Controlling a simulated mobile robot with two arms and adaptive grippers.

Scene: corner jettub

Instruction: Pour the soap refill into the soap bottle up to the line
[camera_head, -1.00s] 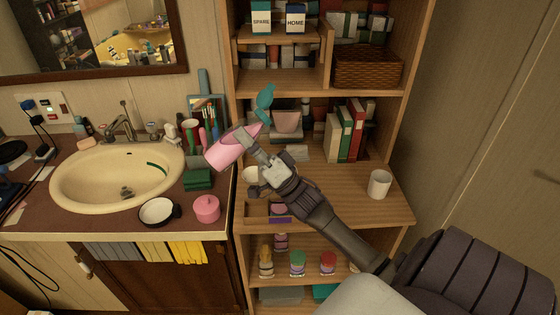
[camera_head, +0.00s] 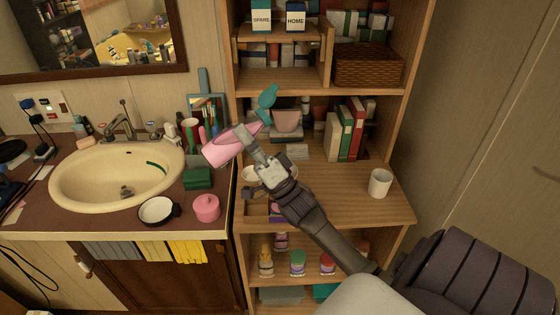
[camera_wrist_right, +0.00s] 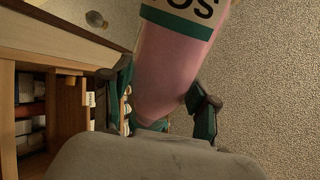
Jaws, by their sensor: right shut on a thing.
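My right gripper (camera_head: 256,155) is shut on a pink container (camera_head: 222,149) in front of the shelf. The container is tilted, with its broad end low at the left. In the right wrist view the container (camera_wrist_right: 172,65) runs up between the fingers and bears a label with a teal band and partly cut-off letters. I cannot tell whether it is the soap refill or the soap bottle. No fill line and no liquid can be made out. My left gripper is out of view.
A cream sink (camera_head: 118,176) is set in the brown counter at the left. A pink lidded jar (camera_head: 206,208) and a black-rimmed dish (camera_head: 158,211) stand near its edge. A white cup (camera_head: 380,183) stands on the wooden shelf (camera_head: 345,197), with bare shelf around it.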

